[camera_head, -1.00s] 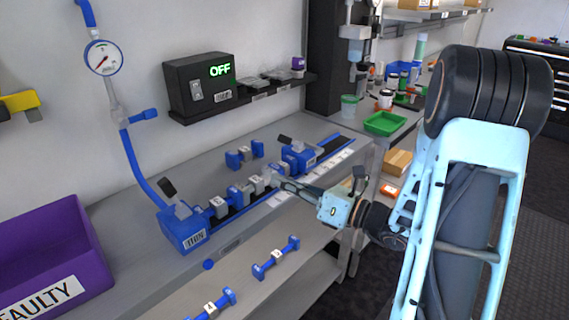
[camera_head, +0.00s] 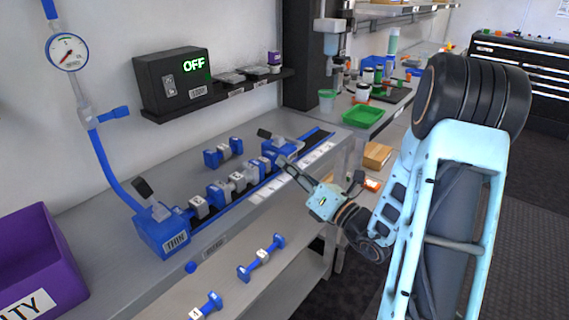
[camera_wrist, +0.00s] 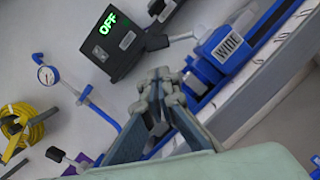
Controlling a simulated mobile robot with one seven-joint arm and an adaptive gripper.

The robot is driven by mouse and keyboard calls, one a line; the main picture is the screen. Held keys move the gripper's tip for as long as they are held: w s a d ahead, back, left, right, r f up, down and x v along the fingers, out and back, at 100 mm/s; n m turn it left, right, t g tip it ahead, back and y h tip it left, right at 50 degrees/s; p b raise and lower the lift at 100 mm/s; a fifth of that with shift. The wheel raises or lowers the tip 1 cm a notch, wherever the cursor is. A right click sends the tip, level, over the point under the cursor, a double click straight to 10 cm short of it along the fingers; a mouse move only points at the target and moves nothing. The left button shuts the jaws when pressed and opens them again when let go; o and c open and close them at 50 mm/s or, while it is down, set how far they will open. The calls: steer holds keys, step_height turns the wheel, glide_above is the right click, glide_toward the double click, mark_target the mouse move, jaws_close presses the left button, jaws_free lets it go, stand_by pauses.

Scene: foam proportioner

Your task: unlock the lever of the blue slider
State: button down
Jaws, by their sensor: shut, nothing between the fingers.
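The blue slider (camera_head: 280,150) sits at the right part of the dark rail on the bench. Its lever (camera_head: 266,133) has a black handle that sticks up to the left. In the wrist view the slider (camera_wrist: 226,48) carries a label reading WIDE, and the lever's black handle (camera_wrist: 156,42) points left on a pale stem. My gripper (camera_head: 284,164) is shut and empty, its tips just in front of the slider. In the wrist view my gripper (camera_wrist: 165,80) is below the lever handle and apart from it in the picture. Whether the tips touch the slider body cannot be told.
A blue block labelled THIN (camera_head: 165,235), with its own black lever, stands at the rail's left end. Blue and grey connectors (camera_head: 220,192) lie between. A loose connector (camera_head: 223,152) lies behind the rail. A black OFF box (camera_head: 174,80) stands on a shelf behind.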

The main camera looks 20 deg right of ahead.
mark_target(270, 135)
steer(key=x, duration=0.7)
steer(key=shift+w+a+r+b, duration=0.1)
steer(key=shift+w+a+b, duration=0.1)
steer(key=shift+b, duration=0.1)
steer(key=shift+d+r+p, duration=0.15)
steer(key=shift+p, duration=0.15)
steer(key=shift+r+m+p, duration=0.15)
steer(key=shift+m+p, duration=0.15)
steer(key=shift+p, duration=0.15)
